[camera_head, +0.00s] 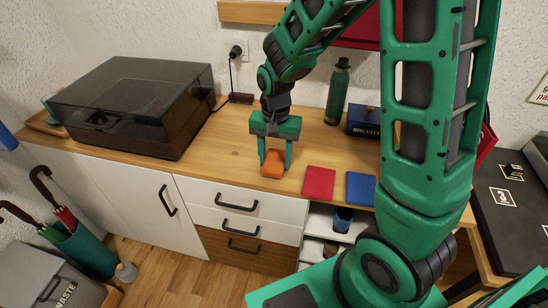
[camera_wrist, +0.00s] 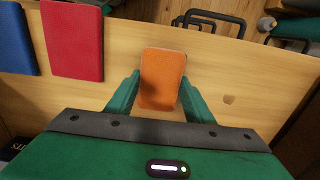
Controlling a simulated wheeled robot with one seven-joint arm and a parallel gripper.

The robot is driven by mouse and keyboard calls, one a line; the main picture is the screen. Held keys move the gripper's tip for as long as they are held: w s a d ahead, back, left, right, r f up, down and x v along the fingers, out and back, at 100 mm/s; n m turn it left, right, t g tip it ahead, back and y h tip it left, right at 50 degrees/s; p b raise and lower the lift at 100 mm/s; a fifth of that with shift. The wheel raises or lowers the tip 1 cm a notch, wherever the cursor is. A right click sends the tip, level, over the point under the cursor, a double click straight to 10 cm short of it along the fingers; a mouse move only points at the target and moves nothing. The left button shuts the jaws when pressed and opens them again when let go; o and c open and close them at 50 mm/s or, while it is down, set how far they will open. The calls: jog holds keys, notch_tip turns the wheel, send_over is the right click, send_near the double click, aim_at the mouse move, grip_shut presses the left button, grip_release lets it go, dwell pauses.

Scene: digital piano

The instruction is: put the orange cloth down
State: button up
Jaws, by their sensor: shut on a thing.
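The orange cloth (camera_head: 273,163) is a small folded block low over the wooden counter top, near its front edge. My gripper (camera_head: 274,160) points down, with its two green fingers on either side of the cloth, shut on it. In the wrist view the orange cloth (camera_wrist: 162,79) sits between the fingertips (camera_wrist: 160,88). I cannot tell whether its underside touches the counter.
A red cloth (camera_head: 319,182) and a blue cloth (camera_head: 360,188) lie to the right on the counter (camera_head: 215,160). A dark-lidded box (camera_head: 140,100) fills the left. Counter between box and gripper is clear.

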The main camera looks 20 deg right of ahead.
aim_at(275, 159)
jog(key=o, duration=1.3)
jog(key=shift+f, duration=0.1)
notch_tip(275, 159, up, 12)
jog(key=s+d+r, duration=0.1)
jog(key=s+d, duration=0.7)
jog(key=s, duration=0.3)
jog(key=s+d+r, duration=0.1)
jog(key=s+d, duration=0.8)
jog(key=s, duration=0.3)
jog(key=shift+s+d+n, duration=0.15)
jog(key=shift+n, duration=0.25)
